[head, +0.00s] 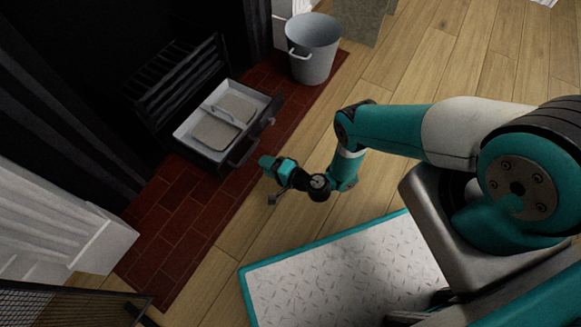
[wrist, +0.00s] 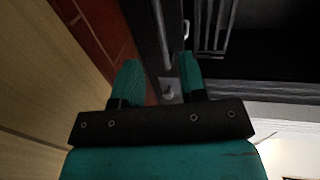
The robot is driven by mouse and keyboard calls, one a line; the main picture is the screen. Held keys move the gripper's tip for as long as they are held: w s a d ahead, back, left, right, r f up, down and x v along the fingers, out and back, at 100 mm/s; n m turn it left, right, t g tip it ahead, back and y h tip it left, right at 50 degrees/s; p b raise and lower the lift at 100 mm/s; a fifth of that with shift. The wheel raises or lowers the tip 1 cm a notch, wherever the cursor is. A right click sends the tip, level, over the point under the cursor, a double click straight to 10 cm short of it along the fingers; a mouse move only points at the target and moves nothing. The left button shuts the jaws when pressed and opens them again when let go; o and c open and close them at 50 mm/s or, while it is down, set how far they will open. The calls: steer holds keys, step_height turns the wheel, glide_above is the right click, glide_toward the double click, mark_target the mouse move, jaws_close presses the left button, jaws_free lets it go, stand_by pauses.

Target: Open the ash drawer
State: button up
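The ash drawer (head: 262,128) is a dark-fronted drawer that stands out from under the black fire grate (head: 175,75) in the head view. A pale tray with grey ash-coloured patches shows inside it. A dark bar handle (head: 241,152) is on its front. My gripper (head: 267,163) is in front of the drawer, low over the hearth edge, and looks apart from the handle. In the wrist view, the two teal fingers of my gripper (wrist: 158,65) are spread, with nothing visibly clamped. A dark bar-like edge and a small light knob show between and beyond them.
A grey metal bucket (head: 313,50) stands on the red brick hearth (head: 185,215) behind and right of the drawer. White surround pieces (head: 105,245) and a dark mesh screen (head: 70,305) are at lower left.

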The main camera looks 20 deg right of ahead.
steer(key=p+v, duration=0.6)
steer(key=v, duration=0.3)
steer(key=shift+w+a, duration=0.1)
